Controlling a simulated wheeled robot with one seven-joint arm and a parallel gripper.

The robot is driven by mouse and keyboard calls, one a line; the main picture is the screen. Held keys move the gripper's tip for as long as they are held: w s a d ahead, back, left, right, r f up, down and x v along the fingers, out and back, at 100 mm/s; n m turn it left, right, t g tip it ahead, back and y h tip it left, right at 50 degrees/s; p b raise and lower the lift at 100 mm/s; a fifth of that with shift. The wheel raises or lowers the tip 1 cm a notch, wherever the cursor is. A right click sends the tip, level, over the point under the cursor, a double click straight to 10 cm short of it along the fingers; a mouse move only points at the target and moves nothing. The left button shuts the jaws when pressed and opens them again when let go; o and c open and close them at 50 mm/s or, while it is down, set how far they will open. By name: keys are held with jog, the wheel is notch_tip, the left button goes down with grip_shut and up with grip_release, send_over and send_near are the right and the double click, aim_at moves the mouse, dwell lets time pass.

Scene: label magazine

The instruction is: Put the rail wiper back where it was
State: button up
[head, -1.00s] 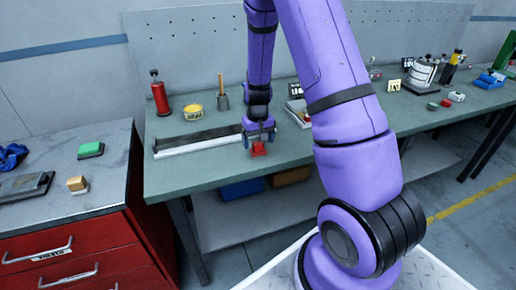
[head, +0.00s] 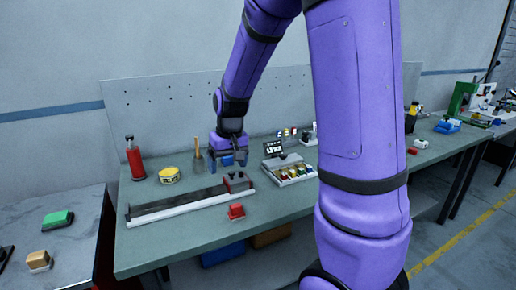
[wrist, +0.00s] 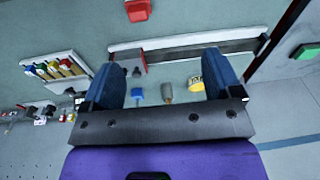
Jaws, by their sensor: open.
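A small red block (head: 236,211), which looks like the rail wiper, sits on the green bench near its front edge, just in front of the rail's right end. It also shows at the top of the wrist view (wrist: 138,10). My gripper (head: 228,160) is open and empty, above the bench behind the rail and apart from the red block. In the wrist view, nothing is between its fingers (wrist: 162,65).
A tray of coloured pieces (head: 290,170) is to the right. A green pad (head: 57,219) lies on the left cabinet. The front bench strip is mostly clear.

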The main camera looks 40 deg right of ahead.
jog(key=s+a+r+n+t, duration=0.1)
jog(key=s+a+r, duration=0.3)
jog(key=s+r, duration=0.4)
jog(key=s+a+r+n+t, duration=0.1)
jog(key=s+a+r, duration=0.3)
jog(key=s, duration=1)
notch_tip(320, 180, up, 4)
jog(key=shift+s+a+f+t, duration=0.15)
jog(key=shift+s+t, duration=0.2)
jog(key=shift+t, duration=0.55)
